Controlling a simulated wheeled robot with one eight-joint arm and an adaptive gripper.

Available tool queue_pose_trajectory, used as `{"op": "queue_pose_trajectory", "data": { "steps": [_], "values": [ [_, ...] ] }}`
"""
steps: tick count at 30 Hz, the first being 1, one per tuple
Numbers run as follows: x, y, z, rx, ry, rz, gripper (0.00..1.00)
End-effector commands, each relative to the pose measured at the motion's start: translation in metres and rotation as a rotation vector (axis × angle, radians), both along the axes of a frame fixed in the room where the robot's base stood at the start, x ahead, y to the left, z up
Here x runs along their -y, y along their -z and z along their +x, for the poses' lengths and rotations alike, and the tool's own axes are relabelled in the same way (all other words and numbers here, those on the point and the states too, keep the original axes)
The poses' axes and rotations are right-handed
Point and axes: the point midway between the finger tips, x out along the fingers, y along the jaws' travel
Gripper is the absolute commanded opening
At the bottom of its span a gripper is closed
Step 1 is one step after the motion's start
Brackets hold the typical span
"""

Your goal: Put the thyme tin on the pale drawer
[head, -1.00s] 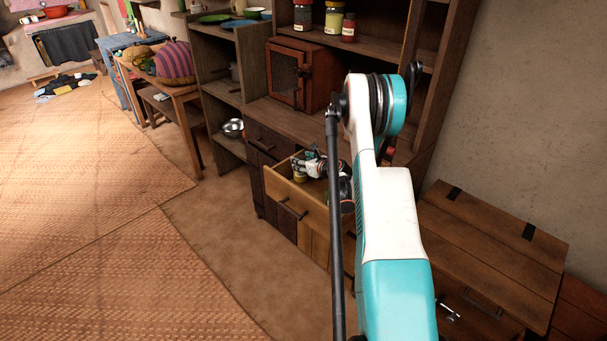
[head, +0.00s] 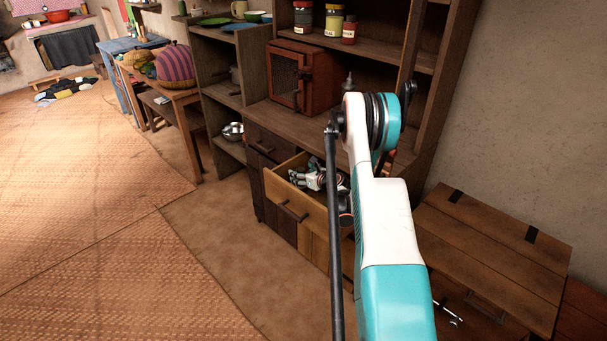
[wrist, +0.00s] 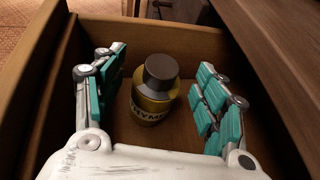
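The thyme tin (wrist: 152,92) is a dark yellow tin with a dark cap and a THYME label. In the wrist view it appears to stand upright on the floor of the open pale drawer (head: 290,205). The drawer's far wall also shows in the wrist view (wrist: 195,40). My gripper (head: 303,178) is down in the drawer. Its teal-padded fingers are spread on both sides of the tin, with a visible gap on each side. In the head view I cannot make out the tin, which the gripper hides.
The drawer belongs to a dark wooden cabinet with a red-brown box (head: 302,77) on top and several jars (head: 333,20) on a shelf. A metal bowl (head: 232,131) sits on a lower shelf to the left. A wooden chest (head: 490,255) stands right.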

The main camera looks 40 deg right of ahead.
Motion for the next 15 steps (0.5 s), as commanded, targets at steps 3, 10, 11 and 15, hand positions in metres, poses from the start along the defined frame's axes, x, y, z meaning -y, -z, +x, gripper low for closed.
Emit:
{"op": "queue_pose_trajectory", "data": {
  "steps": [3, 10, 11, 15],
  "values": [
    [0.0, 0.0, 0.0, 0.0, 0.0, 0.0, 0.67],
    [0.0, -0.003, 0.0, 0.0, 0.0, 0.0, 0.67],
    [0.0, -0.004, 0.0, 0.0, 0.0, 0.0, 0.67],
    [-0.002, -0.012, -0.019, 0.0, 0.002, 0.0, 0.67]
  ]
}}
